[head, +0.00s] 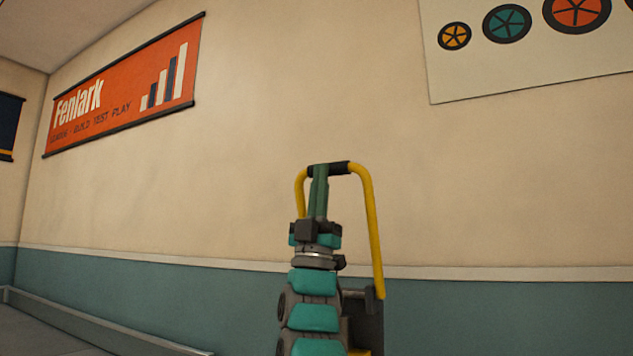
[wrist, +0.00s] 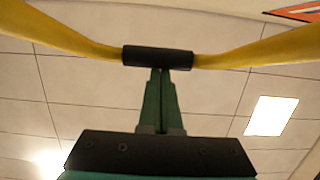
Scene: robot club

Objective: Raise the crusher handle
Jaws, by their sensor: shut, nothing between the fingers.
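The crusher handle (head: 373,222) is a yellow U-shaped bar with a black grip (head: 341,168) across its top. In the head view it stands upright above the dark crusher body (head: 368,318), which is partly hidden behind my arm. My gripper (head: 319,172) points up, its green fingers shut together, with the tips at the black grip. In the wrist view the black grip (wrist: 158,57) spans the top centre between two yellow bars. The fingertips (wrist: 160,74) meet its lower edge; nothing shows between them. I cannot tell whether they touch it.
A beige wall with a teal lower band (head: 480,315) stands behind. An orange banner (head: 125,85) hangs at left and a poster with wheels (head: 540,45) at upper right. The wrist view shows ceiling tiles and a lit panel (wrist: 271,116). The air around the handle is clear.

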